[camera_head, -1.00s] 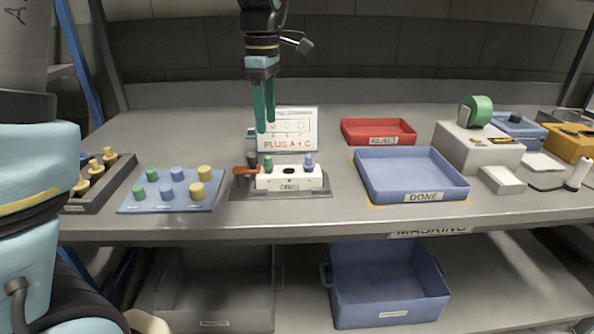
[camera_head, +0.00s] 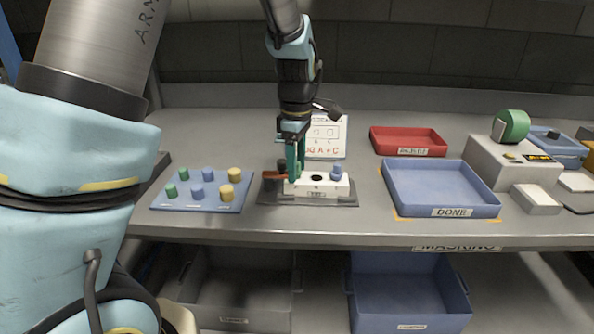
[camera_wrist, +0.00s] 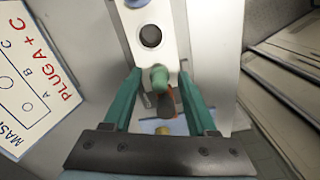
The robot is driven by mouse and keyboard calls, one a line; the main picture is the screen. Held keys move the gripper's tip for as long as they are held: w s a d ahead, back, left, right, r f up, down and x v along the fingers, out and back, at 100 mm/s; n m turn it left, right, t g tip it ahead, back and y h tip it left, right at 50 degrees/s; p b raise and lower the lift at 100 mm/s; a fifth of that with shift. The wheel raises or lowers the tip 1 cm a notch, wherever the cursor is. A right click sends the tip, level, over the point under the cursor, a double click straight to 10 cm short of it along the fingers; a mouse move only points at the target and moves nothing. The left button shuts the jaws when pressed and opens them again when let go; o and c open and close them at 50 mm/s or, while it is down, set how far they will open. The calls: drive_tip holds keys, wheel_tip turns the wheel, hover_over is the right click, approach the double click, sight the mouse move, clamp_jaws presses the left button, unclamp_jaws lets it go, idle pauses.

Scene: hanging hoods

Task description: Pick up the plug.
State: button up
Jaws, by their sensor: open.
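A white block (camera_head: 322,189) with a dark middle hole stands on a grey plate. A blue plug (camera_head: 336,172) sits in its right end. A green plug (camera_wrist: 159,77) stands upright at the block's near end in the wrist view; in the head view my fingers hide most of it. My gripper (camera_head: 295,165) points down over the block's left end. In the wrist view my gripper (camera_wrist: 160,80) is open, with a teal finger on either side of the green plug and small gaps visible.
A blue pad (camera_head: 212,205) with several green, blue and yellow plugs lies left. A sign (camera_head: 329,137) reading "PLUG A + C" stands behind the block. A blue DONE tray (camera_head: 440,213) and a red tray (camera_head: 408,150) are right. An orange-brown lever (camera_head: 274,174) adjoins the block's left end.

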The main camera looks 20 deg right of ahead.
drive_tip(key=shift+c, duration=0.4)
clamp_jaws()
drive_tip(key=shift+r, duration=0.1)
